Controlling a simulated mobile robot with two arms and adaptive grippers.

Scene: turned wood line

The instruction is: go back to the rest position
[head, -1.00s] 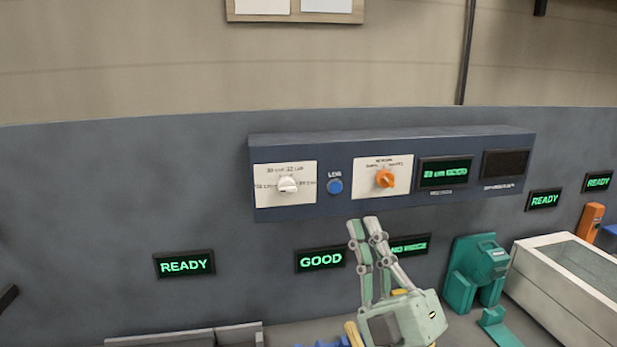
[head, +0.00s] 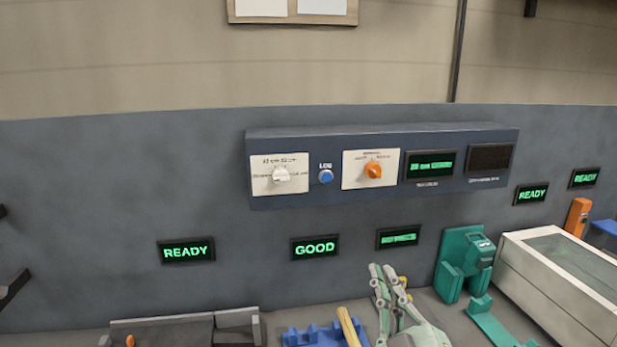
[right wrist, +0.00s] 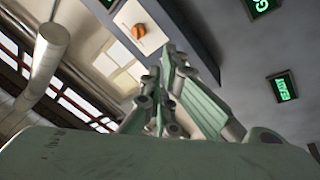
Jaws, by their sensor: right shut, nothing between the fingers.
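My right gripper (head: 388,272) is pale green and stands with its fingers pointing up at the bottom of the head view, right of centre. Its fingers are together with nothing between them. It is below the control panel (head: 330,198) and apart from it. In the right wrist view the same fingers (right wrist: 165,60) point up toward the panel's orange knob (right wrist: 138,31). My left gripper is in neither view.
A green device (head: 462,262) and a long white box (head: 560,290) stand right of the gripper. A blue fixture (head: 300,337) with a yellow-tan rod (head: 348,326) is just left. A grey tray (head: 236,318) lies farther left. Lit signs read READY (head: 186,250) and GOOD (head: 315,247).

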